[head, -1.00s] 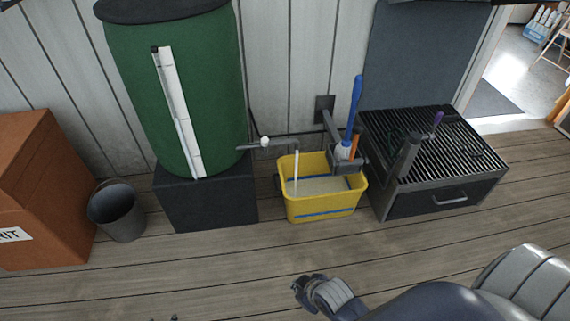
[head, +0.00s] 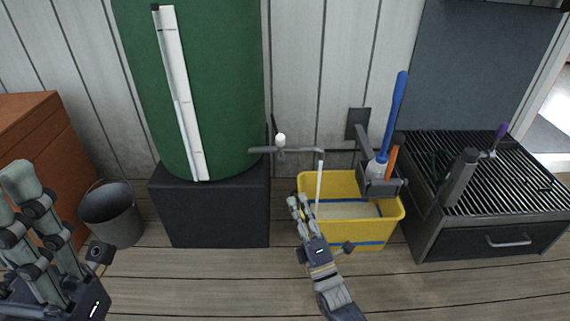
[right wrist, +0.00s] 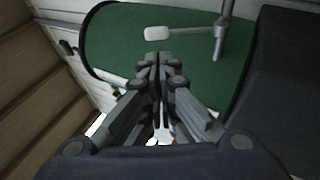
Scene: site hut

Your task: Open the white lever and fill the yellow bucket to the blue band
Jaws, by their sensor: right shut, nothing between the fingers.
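The yellow bucket (head: 357,184) stands on the floor under the tap's spout (head: 305,149). A thin white stream (head: 319,182) runs from the spout into it. Greyish liquid (head: 346,210) shows inside. A blue band (head: 372,244) shows low on its outside; the level against it I cannot tell. The white lever (head: 281,139) stands on the pipe beside the green barrel (head: 205,85); its white knob shows in the right wrist view (right wrist: 156,33). My right gripper (head: 299,200) is shut and empty, in front of the bucket's left side, below the lever. My left gripper (head: 33,183) is at the left, its opening unclear.
A blue-handled brush (head: 397,105) and an orange-handled tool (head: 394,155) sit in a wall holder (head: 382,185) over the bucket's right side. A slatted dark bench (head: 470,225) stands at right. A grey pail (head: 110,214) and black plinth (head: 211,208) stand at left.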

